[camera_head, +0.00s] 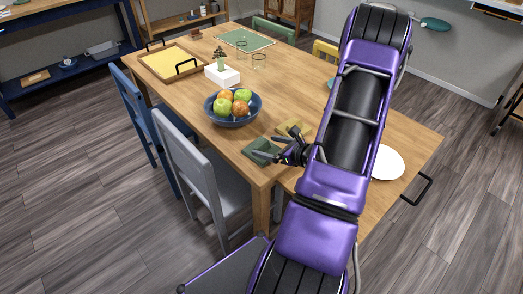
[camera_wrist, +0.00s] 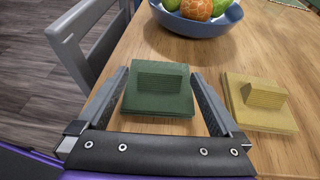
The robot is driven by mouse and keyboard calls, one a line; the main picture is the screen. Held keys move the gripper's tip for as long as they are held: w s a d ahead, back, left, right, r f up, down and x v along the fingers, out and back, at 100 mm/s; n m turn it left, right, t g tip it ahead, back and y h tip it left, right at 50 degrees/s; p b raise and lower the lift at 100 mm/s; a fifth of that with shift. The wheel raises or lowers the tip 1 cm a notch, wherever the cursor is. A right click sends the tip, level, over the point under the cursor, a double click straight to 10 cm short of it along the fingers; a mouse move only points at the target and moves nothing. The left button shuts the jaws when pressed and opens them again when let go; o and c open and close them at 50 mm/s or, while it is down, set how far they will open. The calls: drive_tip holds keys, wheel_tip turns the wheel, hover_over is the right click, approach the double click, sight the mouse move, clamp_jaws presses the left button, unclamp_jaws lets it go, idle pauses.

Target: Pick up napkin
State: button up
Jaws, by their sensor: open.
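Two folded napkins lie on the wooden table. The dark green napkin (camera_head: 261,151) is near the table's front left edge, and it also shows in the wrist view (camera_wrist: 158,92), a square stack with a raised ridge on top. The yellow napkin (camera_head: 290,129) lies just to its right and also shows in the wrist view (camera_wrist: 258,103). My gripper (camera_head: 286,152) is at the green napkin. In the wrist view my gripper (camera_wrist: 162,90) is open, with one finger on each side of the green napkin. The yellow napkin is outside the right finger.
A blue bowl of fruit (camera_head: 233,118) stands behind the napkins. A white plate (camera_head: 388,162) lies to the right of my arm. A grey chair (camera_head: 195,165) stands at the table's left side. A wooden tray (camera_head: 150,64) and a white planter (camera_head: 222,76) are farther back on the table (camera_head: 200,103).

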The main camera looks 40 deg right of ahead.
drive_tip(key=shift+w+f, duration=0.25)
drive_tip(key=shift+w, duration=0.25)
drive_tip(key=c, duration=1.3)
